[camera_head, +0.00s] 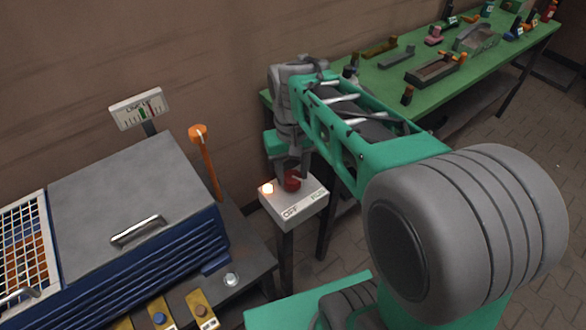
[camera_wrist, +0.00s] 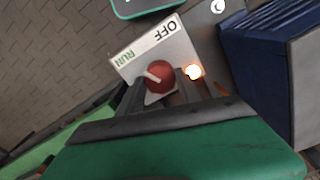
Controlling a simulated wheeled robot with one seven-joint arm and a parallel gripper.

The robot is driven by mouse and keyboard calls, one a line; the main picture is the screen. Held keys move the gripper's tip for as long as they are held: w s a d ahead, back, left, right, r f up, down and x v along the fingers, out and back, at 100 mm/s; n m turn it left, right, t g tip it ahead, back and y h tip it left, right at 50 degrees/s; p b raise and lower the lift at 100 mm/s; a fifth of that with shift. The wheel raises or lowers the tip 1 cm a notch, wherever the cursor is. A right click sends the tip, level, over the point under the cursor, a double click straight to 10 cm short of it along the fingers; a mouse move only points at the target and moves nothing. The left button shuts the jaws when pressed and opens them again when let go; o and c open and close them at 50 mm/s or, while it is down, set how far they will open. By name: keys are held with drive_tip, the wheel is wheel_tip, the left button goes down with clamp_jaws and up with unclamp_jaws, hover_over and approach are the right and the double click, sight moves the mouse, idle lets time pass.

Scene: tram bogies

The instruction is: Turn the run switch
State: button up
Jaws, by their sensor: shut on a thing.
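The run switch is a round red knob (camera_head: 292,181) on a pale grey box (camera_head: 278,208) on a post, with the words OFF and RUN on its face. In the wrist view the knob (camera_wrist: 161,78) shows a pale pointer mark on its left side, toward the RUN word. A small lamp (camera_wrist: 194,72) beside the knob is lit; it also glows in the head view (camera_head: 267,188). My gripper (camera_head: 291,172) reaches down over the box and is shut on the knob, a finger at each side. The fingers partly hide the knob.
A blue cabinet with a grey lid (camera_head: 130,205) stands left of the box. An orange-topped lever (camera_head: 199,135) and a gauge sign (camera_head: 139,108) rise behind it. A green bench (camera_head: 385,85) with trays and small parts runs along the wall at right.

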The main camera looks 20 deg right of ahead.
sight(292, 176)
drive_tip(key=shift+n, duration=1.3)
drive_tip(key=o, duration=1.4)
drive_tip(key=shift+c, duration=0.2)
wheel_tip(292, 176, up, 8)
drive_tip(key=shift+f, duration=0.1)
